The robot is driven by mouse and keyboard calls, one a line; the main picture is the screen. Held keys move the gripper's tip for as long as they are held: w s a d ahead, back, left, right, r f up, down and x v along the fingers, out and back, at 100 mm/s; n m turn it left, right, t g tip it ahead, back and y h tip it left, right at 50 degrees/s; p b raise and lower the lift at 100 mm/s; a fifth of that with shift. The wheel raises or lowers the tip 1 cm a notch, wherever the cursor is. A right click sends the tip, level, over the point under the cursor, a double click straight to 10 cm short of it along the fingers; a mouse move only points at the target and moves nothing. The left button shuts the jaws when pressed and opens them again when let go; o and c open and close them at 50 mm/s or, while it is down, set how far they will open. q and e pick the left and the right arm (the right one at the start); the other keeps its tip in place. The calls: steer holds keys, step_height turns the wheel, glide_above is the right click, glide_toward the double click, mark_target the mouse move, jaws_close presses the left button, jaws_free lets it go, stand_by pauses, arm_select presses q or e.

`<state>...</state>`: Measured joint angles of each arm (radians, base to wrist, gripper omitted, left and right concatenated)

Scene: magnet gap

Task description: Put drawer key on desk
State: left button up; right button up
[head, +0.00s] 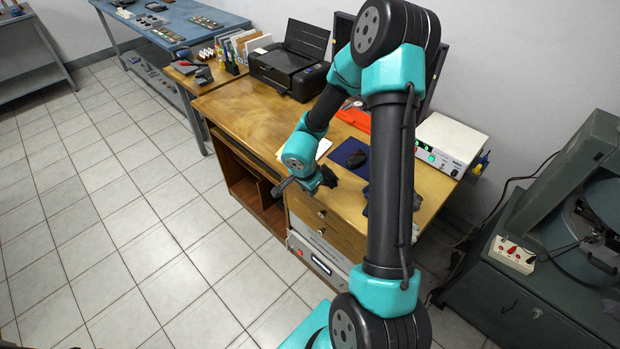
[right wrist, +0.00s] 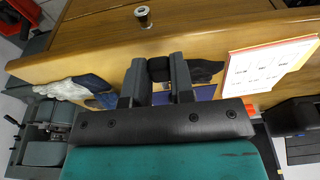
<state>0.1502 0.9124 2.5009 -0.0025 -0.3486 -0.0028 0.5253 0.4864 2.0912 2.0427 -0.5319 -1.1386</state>
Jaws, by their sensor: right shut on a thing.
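My right gripper (head: 328,178) is at the front edge of the desk (head: 250,120), above the drawer fronts. In the right wrist view its two grey fingers (right wrist: 156,78) are shut on a small black, blocky thing, which I take for the drawer key (right wrist: 158,68). Its far end and any shaft are not clear to see. In the head view the key is too small and dark to tell from the gripper. The desk top shows bare wood at the left. My left gripper is not in view.
A dark mouse (head: 357,158) lies on a blue pad (head: 345,150) behind the gripper. White paper (head: 322,148) is left of the pad. Gloves (right wrist: 75,87), a printer (head: 288,68) and a white instrument (head: 450,143) also take up desk room. A drawer knob (right wrist: 143,15) juts out.

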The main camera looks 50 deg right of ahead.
steer(key=w+d, duration=0.5)
steer(key=shift+d+f, duration=0.2)
steer(key=shift+f, duration=0.1)
steer(key=shift+w+d, duration=0.2)
steer(key=shift+a+x, duration=0.15)
steer(key=shift+x, duration=0.75)
steer(key=shift+a+x, duration=0.15)
steer(key=shift+x, duration=0.8)
steer(key=shift+w+f, duration=0.1)
steer(key=shift+f, duration=0.4)
steer(key=o, duration=0.7)
steer(key=shift+o, duration=0.2)
steer(key=shift+r, duration=0.1)
steer(key=shift+r, duration=0.55)
steer(key=v, duration=1.1)
steer(key=shift+r, duration=0.4)
